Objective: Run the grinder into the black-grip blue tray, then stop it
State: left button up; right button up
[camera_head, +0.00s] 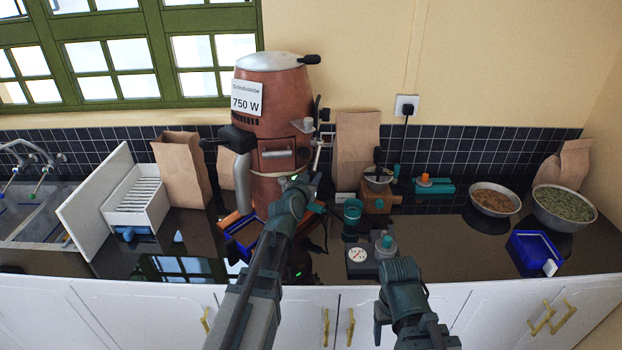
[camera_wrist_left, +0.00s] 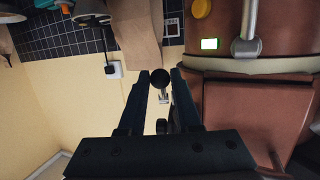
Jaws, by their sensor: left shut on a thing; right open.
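The copper-brown grinder (camera_head: 275,105) stands at the back of the counter, marked 750 W. A blue tray (camera_head: 240,238) lies at its foot, below the grey spout (camera_head: 241,167); my left arm covers part of it, and I cannot make out its grip. My left gripper (camera_head: 298,182) is in front of the grinder's right side. In the left wrist view, its fingers (camera_wrist_left: 160,92) are shut on a small black ball knob (camera_wrist_left: 160,77) with a metal stem beside the grinder (camera_wrist_left: 245,110). My right gripper (camera_head: 400,268) is open and empty, low over the counter's front.
Another blue tray (camera_head: 530,255) with a white grip lies at the right, near two bowls (camera_head: 495,201) (camera_head: 565,207). A teal cup (camera_head: 352,212) and a small scale-like block (camera_head: 361,264) stand right of my left arm. A white slotted box (camera_head: 138,205) is at the left.

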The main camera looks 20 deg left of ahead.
pick_arm(q)
jog(key=shift+w+f+b, duration=0.6)
jog(key=shift+w+f, duration=0.15)
jog(key=shift+f, duration=0.1)
jog(key=shift+w, duration=0.1)
jog(key=w+b, duration=0.1)
jog(key=w+f, duration=0.1)
jog(key=shift+w+f+b, duration=0.3)
jog(key=shift+w+b, duration=0.05)
jog(key=b+x, duration=0.1)
jog(key=x, duration=0.2)
jog(key=shift+f, duration=0.15)
dwell(0.4)
jog(key=shift+w, duration=0.2)
